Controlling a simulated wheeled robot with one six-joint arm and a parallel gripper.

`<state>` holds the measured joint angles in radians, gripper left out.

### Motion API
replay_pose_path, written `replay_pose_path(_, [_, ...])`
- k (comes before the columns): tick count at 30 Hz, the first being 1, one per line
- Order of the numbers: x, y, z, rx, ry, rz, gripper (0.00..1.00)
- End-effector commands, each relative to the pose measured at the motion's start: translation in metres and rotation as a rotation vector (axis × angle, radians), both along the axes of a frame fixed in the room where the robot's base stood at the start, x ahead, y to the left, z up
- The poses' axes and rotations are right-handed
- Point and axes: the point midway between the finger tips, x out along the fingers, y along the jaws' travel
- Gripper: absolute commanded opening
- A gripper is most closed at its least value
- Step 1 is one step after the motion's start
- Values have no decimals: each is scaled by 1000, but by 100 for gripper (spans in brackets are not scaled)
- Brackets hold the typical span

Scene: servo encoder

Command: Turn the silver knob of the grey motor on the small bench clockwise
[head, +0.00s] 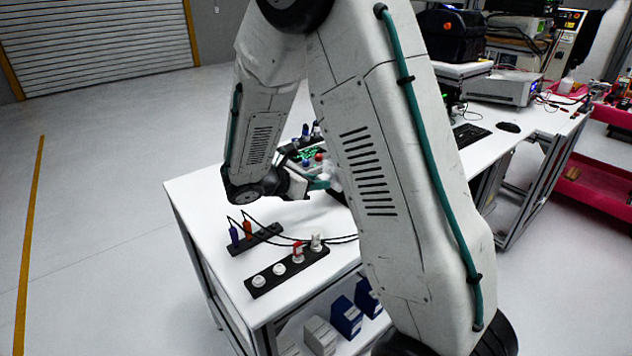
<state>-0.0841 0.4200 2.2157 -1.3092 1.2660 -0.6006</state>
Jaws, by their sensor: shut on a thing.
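My wrist reaches down over the small white bench (205,190), and my gripper (322,183) shows only in part at its end, beside my large arm link. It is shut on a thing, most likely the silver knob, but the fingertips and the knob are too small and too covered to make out. A small pale grey patch just above the gripper may be part of the grey motor. The rest of the motor is hidden behind my arm, so I cannot tell how the knob is turned.
A box with a green board and red and blue knobs (307,158) stands just behind my gripper. Black strips with plugs and sockets (287,270) and loose cables lie at the bench's front. Blue and white boxes (346,316) sit on the shelf below. The bench's left side is clear.

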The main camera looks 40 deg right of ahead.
Motion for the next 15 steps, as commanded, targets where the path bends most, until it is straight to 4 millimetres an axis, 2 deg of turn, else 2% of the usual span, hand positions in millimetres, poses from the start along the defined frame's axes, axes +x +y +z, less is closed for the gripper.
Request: replay_pose_path(15, [-2,2,0,12,-319,2,8])
